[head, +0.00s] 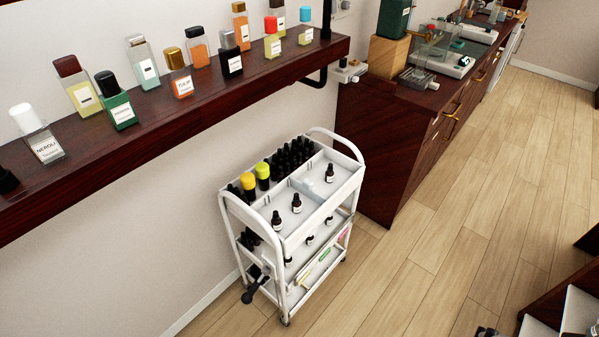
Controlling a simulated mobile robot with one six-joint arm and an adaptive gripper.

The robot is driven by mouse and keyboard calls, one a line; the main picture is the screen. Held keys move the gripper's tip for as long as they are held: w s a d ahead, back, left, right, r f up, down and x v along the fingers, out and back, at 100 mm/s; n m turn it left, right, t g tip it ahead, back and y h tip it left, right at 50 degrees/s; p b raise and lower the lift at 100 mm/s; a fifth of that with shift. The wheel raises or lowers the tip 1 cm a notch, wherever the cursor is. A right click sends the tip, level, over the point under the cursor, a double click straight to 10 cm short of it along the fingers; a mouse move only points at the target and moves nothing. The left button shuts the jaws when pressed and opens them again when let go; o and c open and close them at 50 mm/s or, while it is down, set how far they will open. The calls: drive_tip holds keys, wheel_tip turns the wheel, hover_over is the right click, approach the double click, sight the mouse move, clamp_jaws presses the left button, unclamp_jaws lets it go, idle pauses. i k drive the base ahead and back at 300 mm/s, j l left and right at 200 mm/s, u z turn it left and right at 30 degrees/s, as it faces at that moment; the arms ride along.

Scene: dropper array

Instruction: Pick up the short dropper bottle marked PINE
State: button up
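Several small dark dropper bottles stand on a white cart in the head view. Single ones with white labels stand apart in the top tray: one dropper bottle at the front (277,220), one in the middle (297,204) and one at the right (330,174). A dense group of dark dropper bottles (292,157) fills the back compartment. Their labels are too small to read, so I cannot tell which is marked PINE. My gripper cannot be made out in this view.
The white cart (292,243) stands on a clear wooden floor (430,250), below a dark wall shelf (180,120) of perfume bottles. Two yellow-topped bottles (263,172) stand in its top tray. A dark cabinet (390,150) stands behind it.

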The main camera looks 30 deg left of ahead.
sight(328, 174)
drive_tip(key=u, duration=1.2)
drive_tip(key=i+l, duration=0.15)
drive_tip(key=i, duration=0.4)
drive_tip(key=i+l+z, duration=0.1)
drive_tip(key=i, duration=0.45)
drive_tip(key=i+l, duration=0.15)
drive_tip(key=i, duration=0.4)
drive_tip(key=l+z, duration=0.05)
